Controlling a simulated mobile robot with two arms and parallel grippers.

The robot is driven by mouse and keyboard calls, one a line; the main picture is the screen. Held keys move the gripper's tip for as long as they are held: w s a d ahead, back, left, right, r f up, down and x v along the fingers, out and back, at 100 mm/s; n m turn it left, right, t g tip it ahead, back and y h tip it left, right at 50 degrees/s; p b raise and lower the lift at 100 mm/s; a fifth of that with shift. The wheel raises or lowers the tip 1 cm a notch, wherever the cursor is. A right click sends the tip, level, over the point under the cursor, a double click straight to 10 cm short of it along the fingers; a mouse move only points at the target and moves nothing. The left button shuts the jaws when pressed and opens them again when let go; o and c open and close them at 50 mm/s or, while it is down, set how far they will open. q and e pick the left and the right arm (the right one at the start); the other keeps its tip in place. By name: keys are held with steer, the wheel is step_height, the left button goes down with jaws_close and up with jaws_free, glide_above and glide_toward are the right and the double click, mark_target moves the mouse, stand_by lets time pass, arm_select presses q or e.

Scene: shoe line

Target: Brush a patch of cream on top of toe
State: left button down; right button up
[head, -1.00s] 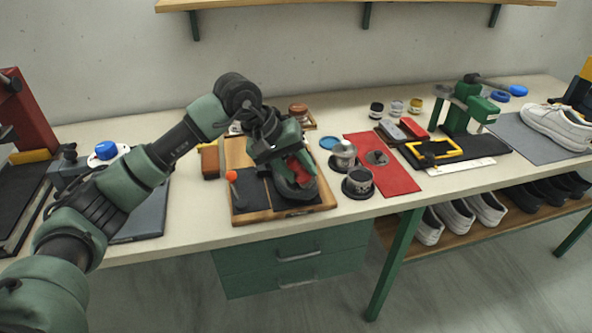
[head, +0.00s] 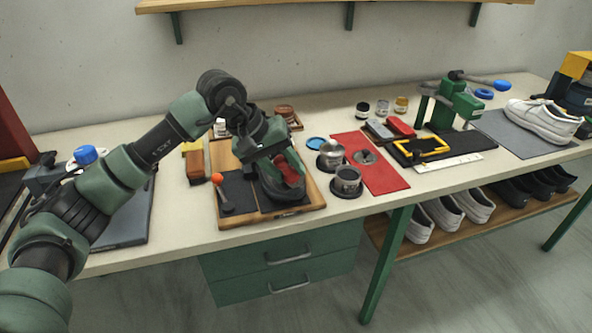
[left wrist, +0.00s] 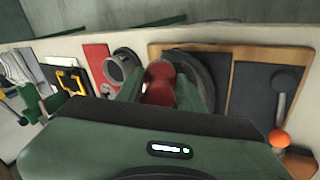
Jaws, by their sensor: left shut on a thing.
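My left gripper (head: 284,172) is shut on a red rounded thing (left wrist: 160,84), which looks like the handle of a brush or dauber. The red also shows between the fingers in the head view (head: 288,166). Its lower end is hidden. A dark shoe (head: 284,195) lies on the right part of a wood-framed board (head: 228,221), directly under the gripper. It also shows beside the fingers in the left wrist view (left wrist: 212,75). I cannot tell whether the held thing touches the shoe. No cream patch can be made out. My right gripper is out of view.
A lever with an orange knob (head: 217,178) rises on the board's left. A green press (head: 455,105) and white shoe (head: 543,120) are farther right.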

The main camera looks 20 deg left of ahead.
arm_select(q)
steer(key=shift+s+a, duration=0.25)
steer(key=shift+a, duration=0.1)
steer(key=shift+s+d+r+p, duration=0.25)
steer(key=shift+s+r+p, duration=0.15)
steer(key=shift+r, duration=0.5)
steer(key=shift+s+d+r+p, duration=0.25)
steer(key=shift+r+p, duration=0.25)
steer(key=shift+r, duration=0.4)
steer(key=shift+s+d+r+p, duration=0.2)
steer(key=shift+s+r+p, duration=0.2)
steer(key=shift+r, duration=0.5)
steer(key=shift+w, duration=0.1)
steer(key=r, duration=0.1)
steer(key=r+p, duration=0.1)
steer(key=s, duration=0.1)
steer(key=shift+d+r, duration=0.35)
steer(key=shift+r, duration=0.05)
